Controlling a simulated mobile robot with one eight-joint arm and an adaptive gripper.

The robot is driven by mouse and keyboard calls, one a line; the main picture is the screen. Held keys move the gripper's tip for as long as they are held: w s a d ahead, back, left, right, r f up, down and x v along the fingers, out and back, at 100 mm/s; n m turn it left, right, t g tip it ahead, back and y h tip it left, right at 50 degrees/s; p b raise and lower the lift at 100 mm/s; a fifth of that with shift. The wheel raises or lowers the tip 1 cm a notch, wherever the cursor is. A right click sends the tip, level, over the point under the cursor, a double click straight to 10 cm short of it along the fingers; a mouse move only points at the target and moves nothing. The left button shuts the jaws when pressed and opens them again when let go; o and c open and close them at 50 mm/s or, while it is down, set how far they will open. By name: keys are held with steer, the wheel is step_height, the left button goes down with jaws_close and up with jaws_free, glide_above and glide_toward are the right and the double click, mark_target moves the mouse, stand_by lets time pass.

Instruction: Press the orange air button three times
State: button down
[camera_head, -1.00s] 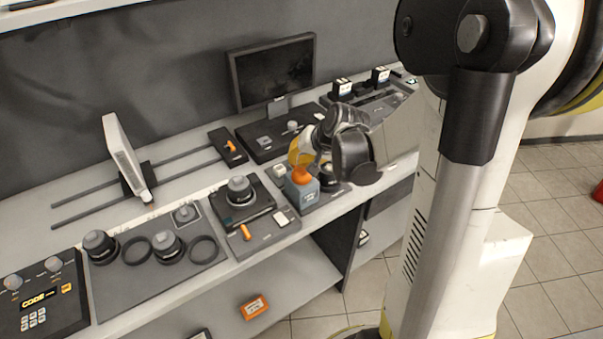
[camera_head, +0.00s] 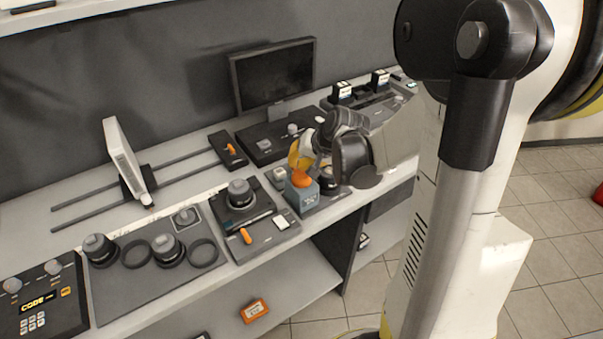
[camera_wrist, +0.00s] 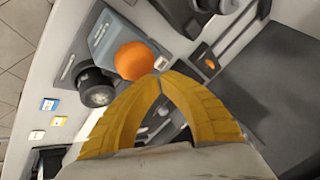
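The orange air button (camera_head: 301,179) is a rounded dome on top of a small blue-grey box (camera_head: 304,199) near the front edge of the bench. In the wrist view the orange button (camera_wrist: 135,60) lies just left of and beyond the fingertips, on its blue-grey box (camera_wrist: 110,38). My gripper (camera_head: 297,164) is just behind and above the button in the head view. Its two yellow fingers meet at the tips in the wrist view (camera_wrist: 160,76), with nothing held between them. I cannot tell whether the tips touch the button.
A black knob (camera_wrist: 97,90) stands close to the box. A panel with a dark knob (camera_head: 239,190) and an orange lever (camera_head: 246,236) is to the left. A monitor (camera_head: 273,72) stands behind. An orange-framed item (camera_head: 254,310) lies on the lower shelf.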

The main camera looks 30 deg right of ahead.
mark_target(298, 172)
steer(key=shift+f, duration=0.1)
steer(key=shift+f+b, duration=0.35)
steer(key=shift+b, duration=0.1)
steer(key=shift+f+b, duration=0.7)
steer(key=shift+f, duration=0.1)
stand_by(0.8)
steer(key=shift+r, duration=0.2)
steer(key=shift+r+p, duration=0.9)
steer(key=shift+r, duration=0.15)
step_height(298, 172, up, 5)
steer(key=p, duration=0.4)
stand_by(1.9)
